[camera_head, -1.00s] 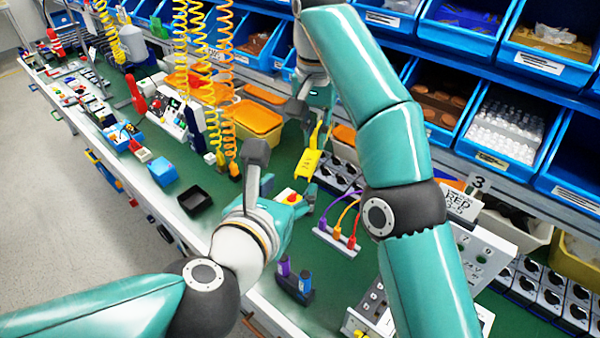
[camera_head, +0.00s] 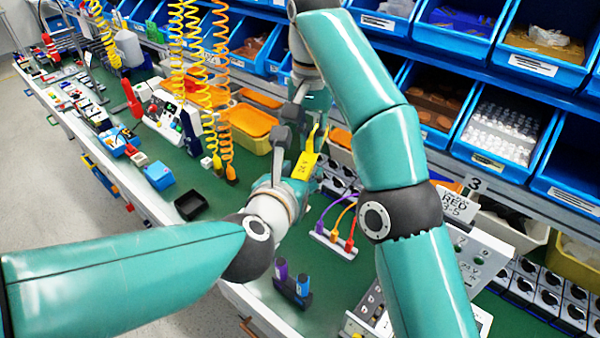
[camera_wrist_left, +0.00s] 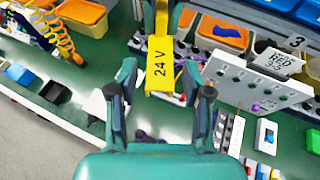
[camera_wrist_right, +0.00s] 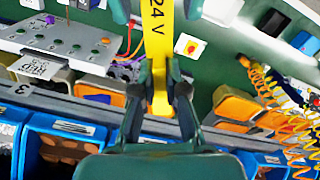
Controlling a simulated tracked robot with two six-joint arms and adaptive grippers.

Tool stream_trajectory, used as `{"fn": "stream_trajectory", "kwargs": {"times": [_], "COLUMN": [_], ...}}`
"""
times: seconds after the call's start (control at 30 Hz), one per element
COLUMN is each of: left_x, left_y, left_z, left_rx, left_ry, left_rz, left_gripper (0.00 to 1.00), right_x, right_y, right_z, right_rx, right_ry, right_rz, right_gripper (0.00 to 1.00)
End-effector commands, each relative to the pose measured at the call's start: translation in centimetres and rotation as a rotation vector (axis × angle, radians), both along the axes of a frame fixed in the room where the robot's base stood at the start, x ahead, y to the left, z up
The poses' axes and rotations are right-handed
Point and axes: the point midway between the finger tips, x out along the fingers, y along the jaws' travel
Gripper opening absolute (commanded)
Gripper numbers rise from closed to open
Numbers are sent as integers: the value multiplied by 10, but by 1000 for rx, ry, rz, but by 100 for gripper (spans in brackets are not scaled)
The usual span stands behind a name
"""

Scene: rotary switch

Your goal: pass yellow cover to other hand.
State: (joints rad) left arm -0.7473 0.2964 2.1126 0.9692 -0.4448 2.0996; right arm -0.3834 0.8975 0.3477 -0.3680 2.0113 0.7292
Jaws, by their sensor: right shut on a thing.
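The yellow cover (camera_head: 303,163), marked "24 V", hangs in the air above the bench. My right gripper (camera_head: 312,132) is shut on its upper end; the right wrist view shows the cover (camera_wrist_right: 158,45) between the two fingers (camera_wrist_right: 159,98). My left gripper (camera_head: 297,176) is below the cover. In the left wrist view its fingers (camera_wrist_left: 162,92) are spread, one on each side of the cover's lower end (camera_wrist_left: 160,65), with gaps on both sides. In the head view my left wrist hides part of the bench below.
A rack with purple, orange and red plugs (camera_head: 333,243) stands just right of my left gripper. A black tray (camera_head: 190,205) lies to the left. Coiled yellow hoses (camera_head: 190,60) hang behind. Blue bins (camera_head: 505,120) line the back.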

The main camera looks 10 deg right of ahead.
Motion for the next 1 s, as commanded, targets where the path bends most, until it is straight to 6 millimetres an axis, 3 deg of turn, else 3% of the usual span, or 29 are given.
{"fn": "stream_trajectory", "kwargs": {"times": [0.03,0.27,0.3,0.47,1.0], "left_x": [0,0,0,0,0], "left_y": [0,0,0,0,0], "left_z": [0,0,0,0,0], "left_rx": [0,0,0,0,0], "left_ry": [0,0,0,0,0], "left_rz": [0,0,0,0,0], "left_gripper": [36,0,0,0,0], "right_x": [0,0,0,0,0], "right_y": [0,0,0,0,0], "right_z": [0,0,0,0,0], "right_rx": [0,0,0,0,0], "right_ry": [0,0,0,0,0], "right_rz": [0,0,0,0,0], "right_gripper": [0,0,15,41,41]}}
